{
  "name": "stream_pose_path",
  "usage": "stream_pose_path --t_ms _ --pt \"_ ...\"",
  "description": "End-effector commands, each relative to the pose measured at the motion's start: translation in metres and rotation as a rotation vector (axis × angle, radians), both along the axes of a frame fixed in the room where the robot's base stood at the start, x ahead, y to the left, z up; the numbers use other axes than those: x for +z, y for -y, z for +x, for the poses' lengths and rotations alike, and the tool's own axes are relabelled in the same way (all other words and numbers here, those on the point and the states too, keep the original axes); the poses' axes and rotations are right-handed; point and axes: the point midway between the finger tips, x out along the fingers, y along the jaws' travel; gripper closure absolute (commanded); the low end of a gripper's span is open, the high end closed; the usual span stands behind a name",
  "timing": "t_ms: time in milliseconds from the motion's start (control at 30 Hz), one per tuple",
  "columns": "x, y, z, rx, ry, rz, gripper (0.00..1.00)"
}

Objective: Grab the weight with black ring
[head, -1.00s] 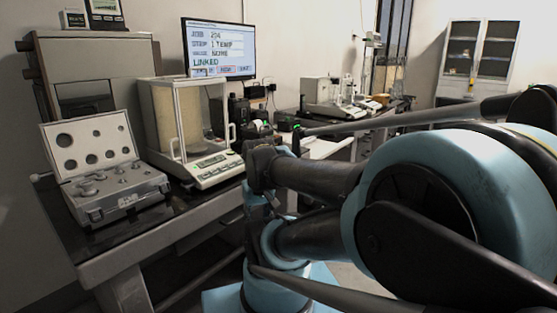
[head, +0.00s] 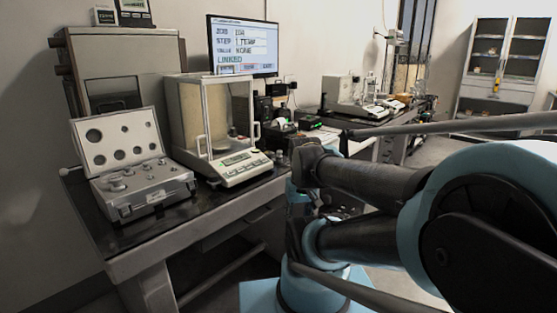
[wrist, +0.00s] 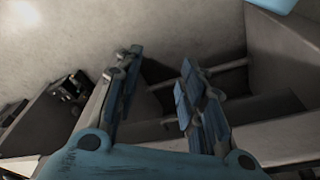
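An open silver weight case (head: 140,190) stands on the dark table at the left in the head view. Several metal weights (head: 128,172) stand in its base, and its raised lid (head: 117,140) has round holes. The weights are too small to tell which one has a black ring. In the wrist view my gripper (wrist: 155,88) has its two blue-padded fingers spread apart with nothing between them. It faces a pale wall and a table frame, away from the case. In the head view my arm fills the right side.
A glass-walled balance (head: 212,125) stands just right of the case, with a monitor (head: 243,46) behind it. The dark table (head: 155,228) has a bare front strip. A second balance (head: 352,110) stands farther back, and a white cabinet (head: 500,65) is at the far right.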

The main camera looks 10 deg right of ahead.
Motion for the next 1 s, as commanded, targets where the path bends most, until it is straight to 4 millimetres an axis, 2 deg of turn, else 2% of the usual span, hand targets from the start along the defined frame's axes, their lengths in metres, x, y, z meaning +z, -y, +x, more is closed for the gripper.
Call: stream_pose_path --t_ms 167,233,300,400,467,667,1000 --pt "0.000 0.000 0.000 0.000 0.000 0.000 0.63" --pt "0.000 0.000 0.000 0.000 0.000 0.000 0.56" --pt "0.007 0.000 -0.007 -0.007 0.010 0.001 0.56" --pt "0.019 0.000 0.000 -0.040 0.006 0.008 0.56" --pt "0.031 0.001 0.009 -0.077 0.000 0.014 0.56" --pt "0.084 0.001 0.050 -0.256 -0.025 0.045 0.56" --pt "0.164 0.000 0.132 -0.579 -0.068 0.088 0.56"
